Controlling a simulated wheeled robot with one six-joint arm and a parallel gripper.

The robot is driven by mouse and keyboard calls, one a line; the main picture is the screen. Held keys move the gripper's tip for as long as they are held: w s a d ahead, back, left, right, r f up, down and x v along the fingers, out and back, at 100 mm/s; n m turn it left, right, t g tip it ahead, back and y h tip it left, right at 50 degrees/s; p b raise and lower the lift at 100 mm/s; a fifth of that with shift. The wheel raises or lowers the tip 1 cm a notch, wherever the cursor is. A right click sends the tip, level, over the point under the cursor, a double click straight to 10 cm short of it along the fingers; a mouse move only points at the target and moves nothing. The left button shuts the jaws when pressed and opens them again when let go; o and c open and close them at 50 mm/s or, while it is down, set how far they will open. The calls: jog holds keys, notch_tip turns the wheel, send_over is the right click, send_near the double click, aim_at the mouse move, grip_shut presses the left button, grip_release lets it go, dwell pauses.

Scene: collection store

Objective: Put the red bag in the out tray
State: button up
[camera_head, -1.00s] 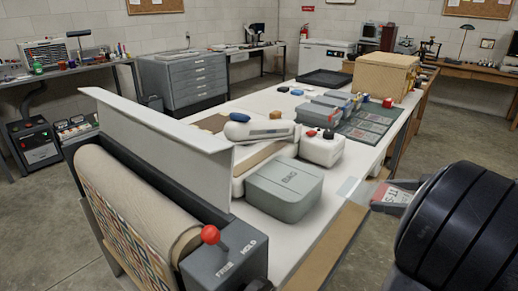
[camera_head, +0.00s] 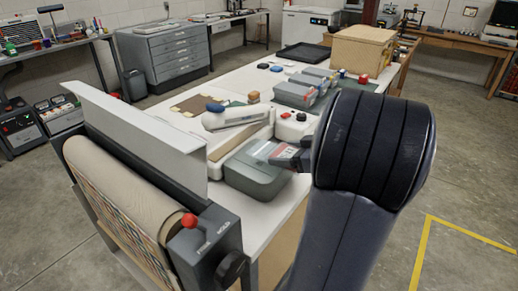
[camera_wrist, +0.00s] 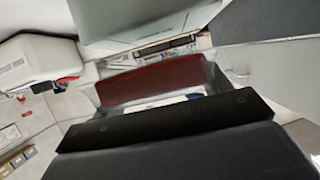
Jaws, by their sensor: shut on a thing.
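My gripper (camera_head: 300,158) is shut on a flat, clear-looking bag (camera_head: 267,151) with a pale label and red markings. In the head view it hangs over or in front of the grey-green lidded box. In the wrist view the bag's dark red band (camera_wrist: 150,80) shows beyond the dark gripper bar, with a white and blue patch partly hidden behind the bar. A low black tray (camera_head: 302,56) lies at the far end of the white table and looks empty. I cannot read any label on it.
The grey-green box (camera_head: 258,183), a white jug (camera_head: 292,127) and several grey bins (camera_head: 296,95) stand along the white table. A cardboard-coloured box (camera_head: 362,50) is at the back right. A roller machine with a red knob (camera_head: 189,220) stands at the near left. Floor at right is clear.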

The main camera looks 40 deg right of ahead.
aim_at(260, 153)
jog(key=w+a, duration=0.1)
jog(key=w, duration=0.1)
jog(key=w+a+p, duration=0.1)
jog(key=w, duration=0.5)
jog(key=shift+a+r+p, duration=0.1)
jog(key=shift+a+p, duration=0.2)
jog(key=shift+a, duration=0.1)
jog(key=shift+w, duration=0.15)
notch_tip(260, 153, down, 3)
jog(key=shift+f+p, duration=0.15)
jog(key=shift+p, duration=0.25)
jog(key=shift+f, duration=0.15)
jog(key=shift+f+b, duration=0.2)
jog(key=shift+b, duration=0.2)
jog(key=o, duration=1)
jog(key=shift+o, duration=0.2)
jog(key=shift+r+p, duration=0.2)
jog(key=shift+p, duration=0.1)
